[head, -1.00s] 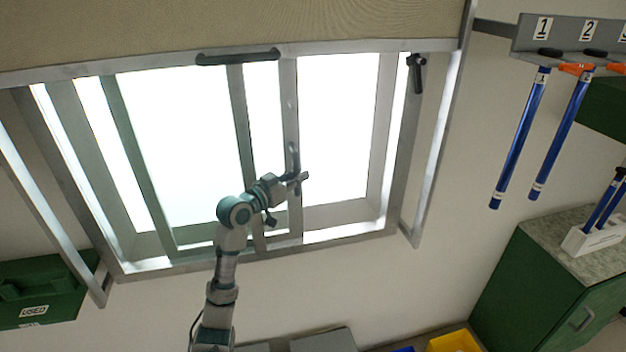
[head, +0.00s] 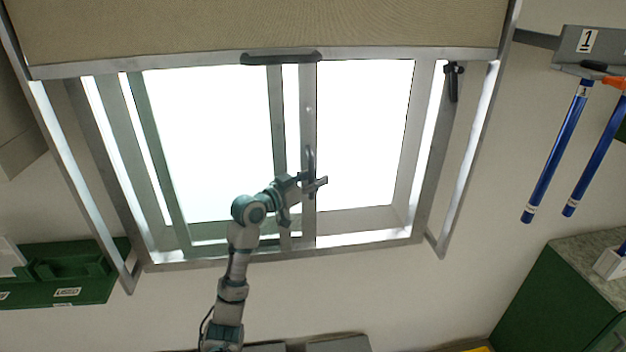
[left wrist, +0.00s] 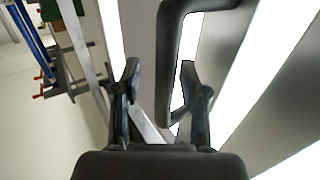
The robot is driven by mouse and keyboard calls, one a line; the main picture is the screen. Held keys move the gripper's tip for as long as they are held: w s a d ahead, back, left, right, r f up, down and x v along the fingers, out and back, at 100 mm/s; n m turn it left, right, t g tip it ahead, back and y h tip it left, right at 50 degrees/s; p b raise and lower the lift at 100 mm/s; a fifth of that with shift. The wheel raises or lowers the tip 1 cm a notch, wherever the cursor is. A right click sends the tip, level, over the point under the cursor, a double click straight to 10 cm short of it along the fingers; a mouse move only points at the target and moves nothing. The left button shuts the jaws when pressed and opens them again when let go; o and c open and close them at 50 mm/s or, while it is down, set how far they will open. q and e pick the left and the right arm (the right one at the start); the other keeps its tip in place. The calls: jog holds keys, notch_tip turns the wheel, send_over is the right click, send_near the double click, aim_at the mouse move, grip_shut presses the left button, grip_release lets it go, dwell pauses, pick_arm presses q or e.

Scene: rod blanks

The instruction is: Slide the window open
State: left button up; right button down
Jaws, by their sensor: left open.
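The window has a sliding sash whose upright stile (head: 308,100) carries a dark curved handle (head: 310,158). Bright panes lie on both sides of this stile. My left gripper (head: 319,185) is at the lower part of the handle. In the left wrist view the dark handle (left wrist: 170,60) runs between the fingers of my left gripper (left wrist: 160,85), which stand apart on either side of it. I cannot tell whether a finger touches it. My right gripper is not in view.
A beige blind (head: 260,25) with a dark pull bar (head: 281,58) covers the window's top. A dark latch (head: 453,82) is on the frame's right. Blue rods (head: 556,155) hang at the right. A green box (head: 65,275) is at lower left.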

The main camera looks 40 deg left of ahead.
pick_arm(q)
jog(key=s+a, duration=0.1)
jog(key=s, duration=1)
jog(key=shift+s, duration=0.35)
jog(key=shift+a+f, duration=0.1)
jog(key=shift+a, duration=0.15)
